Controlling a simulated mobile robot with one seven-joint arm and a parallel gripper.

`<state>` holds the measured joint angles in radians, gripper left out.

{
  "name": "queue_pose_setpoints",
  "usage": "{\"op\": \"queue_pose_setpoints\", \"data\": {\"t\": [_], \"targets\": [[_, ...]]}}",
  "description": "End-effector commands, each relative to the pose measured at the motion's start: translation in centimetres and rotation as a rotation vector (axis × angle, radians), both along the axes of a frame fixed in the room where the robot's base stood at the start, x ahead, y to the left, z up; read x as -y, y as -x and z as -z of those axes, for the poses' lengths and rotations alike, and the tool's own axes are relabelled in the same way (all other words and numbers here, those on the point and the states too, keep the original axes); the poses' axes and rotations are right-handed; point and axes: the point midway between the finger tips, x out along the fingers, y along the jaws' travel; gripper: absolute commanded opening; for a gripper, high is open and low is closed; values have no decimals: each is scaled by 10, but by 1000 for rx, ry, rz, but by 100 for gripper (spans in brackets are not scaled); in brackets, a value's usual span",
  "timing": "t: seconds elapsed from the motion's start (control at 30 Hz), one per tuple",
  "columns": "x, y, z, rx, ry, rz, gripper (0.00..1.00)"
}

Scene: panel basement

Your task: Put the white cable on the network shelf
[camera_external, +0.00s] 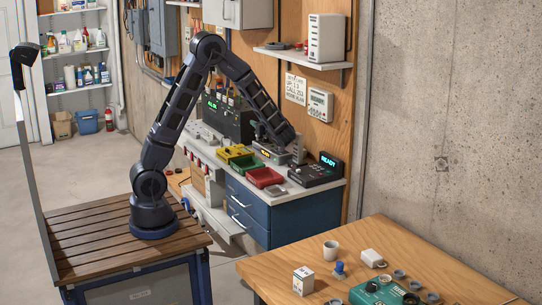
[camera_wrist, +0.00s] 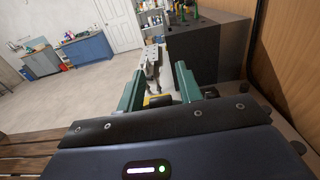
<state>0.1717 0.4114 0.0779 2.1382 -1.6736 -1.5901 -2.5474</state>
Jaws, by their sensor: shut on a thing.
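The network shelf (camera_external: 285,56) is a pale shelf on the wooden wall panel, with a white upright box (camera_external: 326,38) at its right end. My gripper (camera_external: 298,155) is low over the workbench, below the shelf and left of the black READY device. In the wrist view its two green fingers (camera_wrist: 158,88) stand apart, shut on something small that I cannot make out. A grey, narrow object shows beyond the fingertips. I cannot pick out the white cable with certainty in either view; the gripper may hide it.
The workbench (camera_external: 331,189) holds a yellow tray (camera_external: 233,153), a red tray (camera_external: 265,178) and the black READY device (camera_external: 317,173). A wooden table (camera_external: 440,258) with a mug (camera_external: 330,250) stands in front. A white meter (camera_external: 320,104) hangs under the shelf.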

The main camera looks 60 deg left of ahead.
Motion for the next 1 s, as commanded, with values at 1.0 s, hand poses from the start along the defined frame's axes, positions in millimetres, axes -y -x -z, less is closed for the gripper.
{"op": "queue_pose_setpoints", "data": {"t": [1.0], "targets": [[0, 0, 115, 0, 0, 0, 0]]}}
